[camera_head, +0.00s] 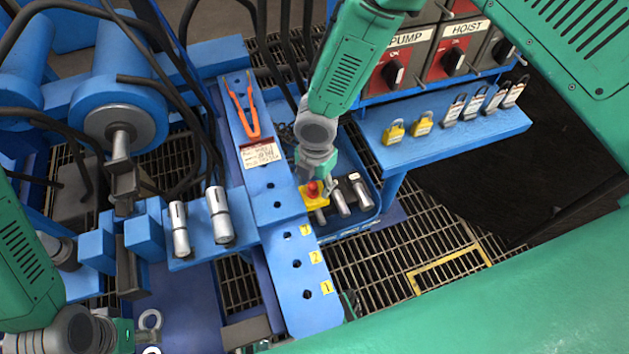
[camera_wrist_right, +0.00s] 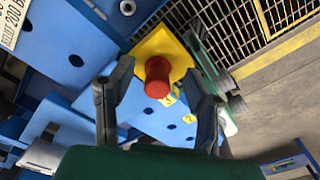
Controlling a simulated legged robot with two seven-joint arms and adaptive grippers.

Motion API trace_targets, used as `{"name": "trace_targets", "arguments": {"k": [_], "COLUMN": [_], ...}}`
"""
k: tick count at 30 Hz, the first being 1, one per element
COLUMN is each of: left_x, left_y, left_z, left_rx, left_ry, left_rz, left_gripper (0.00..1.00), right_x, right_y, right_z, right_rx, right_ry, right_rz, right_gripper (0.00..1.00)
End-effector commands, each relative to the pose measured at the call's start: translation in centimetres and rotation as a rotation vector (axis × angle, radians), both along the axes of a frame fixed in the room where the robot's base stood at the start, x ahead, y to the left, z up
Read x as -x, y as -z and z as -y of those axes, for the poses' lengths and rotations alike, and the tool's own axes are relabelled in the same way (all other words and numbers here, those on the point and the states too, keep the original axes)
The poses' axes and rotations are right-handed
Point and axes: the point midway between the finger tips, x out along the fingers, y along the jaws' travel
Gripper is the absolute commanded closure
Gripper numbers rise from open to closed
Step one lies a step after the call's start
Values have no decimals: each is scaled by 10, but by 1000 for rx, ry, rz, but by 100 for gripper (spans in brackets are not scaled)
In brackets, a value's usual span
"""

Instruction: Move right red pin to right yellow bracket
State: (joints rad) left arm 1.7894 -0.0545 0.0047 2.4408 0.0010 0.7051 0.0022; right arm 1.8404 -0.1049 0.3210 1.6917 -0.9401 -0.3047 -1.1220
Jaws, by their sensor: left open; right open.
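A red pin (camera_head: 313,189) with a round knob sits on a yellow square plate (camera_head: 306,204) on the blue beam. In the right wrist view the red knob (camera_wrist_right: 158,77) stands in the middle of the yellow plate (camera_wrist_right: 176,49). My right gripper (camera_head: 317,176) is open just above it; in its wrist view the two fingers (camera_wrist_right: 160,88) stand either side of the knob, with gaps visible. No separate yellow bracket can be made out with certainty. My left gripper (camera_head: 126,337) is at the lower left, away from the pin, its fingertips hard to make out.
The blue beam (camera_head: 307,255) has holes with yellow number labels. A blue tray (camera_head: 365,219) with metal cylinders lies right of the plate. Orange tongs (camera_head: 250,115) lie further up the beam. Two metal cylinders (camera_head: 219,215) stand left.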

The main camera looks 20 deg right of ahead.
Motion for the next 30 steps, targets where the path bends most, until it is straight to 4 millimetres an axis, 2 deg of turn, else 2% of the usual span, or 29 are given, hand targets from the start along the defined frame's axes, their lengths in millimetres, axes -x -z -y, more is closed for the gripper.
{"name": "trace_targets", "arguments": {"k": [5, 15, 19, 24, 30], "left_x": [2, 2, 2, 2, 2], "left_y": [-1, -1, -1, -1, -1], "left_z": [0, 0, 0, 0, 0], "left_rx": [0, 0, 0, 0, 0], "left_ry": [0, 0, 0, 0, 0], "left_rz": [3, 3, 3, 3, 3], "left_gripper": [56, 56, 56, 56, 56], "right_x": [-2, -5, -5, -5, -5], "right_y": [-13, -82, -103, -117, -119], "right_z": [1, 2, 3, 3, 3], "right_rx": [0, -1, -1, 0, 1], "right_ry": [2, 1, 2, 0, 0], "right_rz": [2, 3, 1, 0, -1], "right_gripper": [56, 56, 56, 56, 56]}}
